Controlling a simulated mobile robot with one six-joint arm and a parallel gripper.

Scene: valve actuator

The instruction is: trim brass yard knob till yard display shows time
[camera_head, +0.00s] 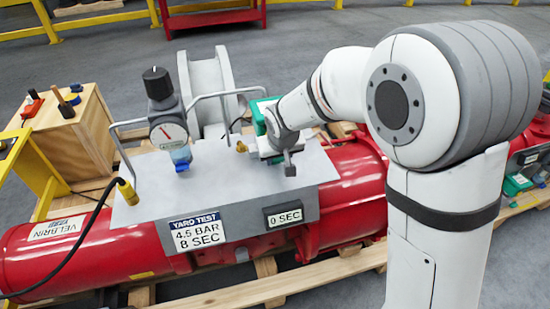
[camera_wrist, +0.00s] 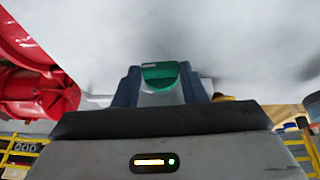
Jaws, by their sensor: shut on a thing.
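The yard test plate (camera_head: 198,229) on the grey panel reads 4.5 BAR 8 SEC. The display (camera_head: 283,216) reads 0 SEC. A small brass knob (camera_head: 241,147) shows on the panel just left of my gripper (camera_head: 276,156). In the wrist view, my gripper (camera_wrist: 159,88) has its two fingers on either side of a green, round-edged piece (camera_wrist: 160,75) and is shut on it. A brass-yellow piece (camera_wrist: 222,97) shows beside the right finger, outside the grip. The lower part of the green piece is hidden.
A black-knobbed regulator with a gauge (camera_head: 168,131) stands on the panel (camera_head: 150,205) at left, beside grey guard rails (camera_head: 213,97). The red actuator body (camera_head: 80,255) runs beneath. A wooden box (camera_head: 88,130) with tools stands at far left. A black cable (camera_head: 80,250) hangs in front.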

